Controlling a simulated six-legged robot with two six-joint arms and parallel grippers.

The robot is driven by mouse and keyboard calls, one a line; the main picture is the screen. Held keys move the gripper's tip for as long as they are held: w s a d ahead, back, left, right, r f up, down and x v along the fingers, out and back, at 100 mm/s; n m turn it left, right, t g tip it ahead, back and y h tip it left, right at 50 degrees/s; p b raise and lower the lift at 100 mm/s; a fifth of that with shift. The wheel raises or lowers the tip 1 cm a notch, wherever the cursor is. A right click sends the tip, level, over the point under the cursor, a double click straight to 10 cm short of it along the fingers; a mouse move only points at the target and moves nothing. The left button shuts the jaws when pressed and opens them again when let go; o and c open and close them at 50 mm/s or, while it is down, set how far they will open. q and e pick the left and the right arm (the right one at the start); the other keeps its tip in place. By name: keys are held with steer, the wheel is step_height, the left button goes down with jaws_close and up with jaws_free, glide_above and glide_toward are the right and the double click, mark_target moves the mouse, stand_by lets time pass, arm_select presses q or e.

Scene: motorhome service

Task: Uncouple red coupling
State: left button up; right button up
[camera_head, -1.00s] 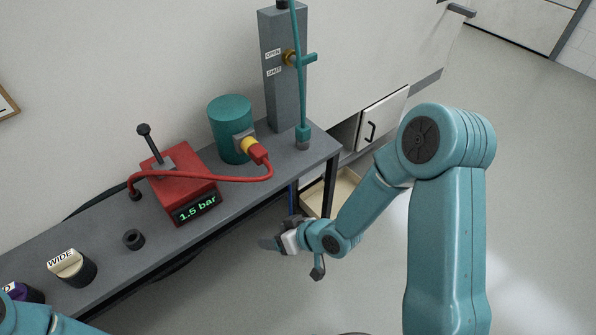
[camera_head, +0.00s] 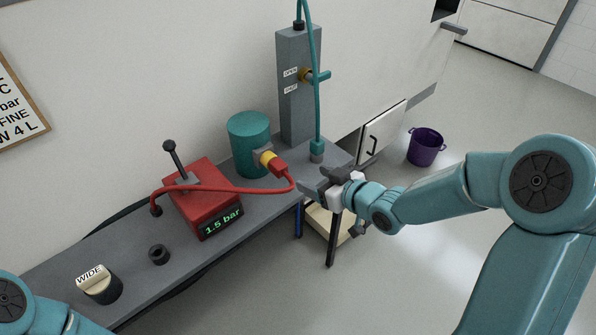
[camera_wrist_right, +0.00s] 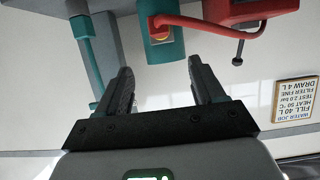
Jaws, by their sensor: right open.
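The red coupling (camera_head: 280,166) sits at the yellow collar (camera_head: 267,157) on the side of the teal canister (camera_head: 248,138), with a red hose (camera_head: 235,189) running from it. In the right wrist view the coupling (camera_wrist_right: 160,22) shows near the top, beyond and between the fingertips. My right gripper (camera_head: 322,180) is open and empty, to the right of the coupling at the bench edge and apart from it. Its two fingers (camera_wrist_right: 161,74) show in the right wrist view with nothing between them. My left gripper is out of view; only part of my left arm shows.
A red pump box (camera_head: 203,203) reading 1.5 bar stands on the grey bench (camera_head: 190,258), left of the canister. A grey post (camera_head: 296,100) with a valve and teal hose (camera_head: 317,110) stands behind. A knob marked WIDE (camera_head: 100,284) and a purple bucket (camera_head: 426,147) also show.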

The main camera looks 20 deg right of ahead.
mark_target(284, 169)
steer(key=p+x, duration=0.1)
steer(key=x, duration=1.3)
steer(key=shift+w+f+p, duration=0.1)
steer(key=shift+f+p, duration=0.15)
steer(key=shift+p, duration=0.1)
steer(key=shift+w+f, duration=0.1)
steer(key=shift+w, duration=0.1)
steer(key=shift+w+a, duration=0.1)
steer(key=shift+a, duration=0.1)
steer(key=shift+w+f, duration=0.1)
steer(key=shift+w, duration=0.05)
jaws_close()
steer(key=shift+s, duration=0.2)
steer(key=shift+s+d+b, duration=0.25)
steer(key=shift+s+b, duration=0.1)
steer(key=shift+s, duration=0.1)
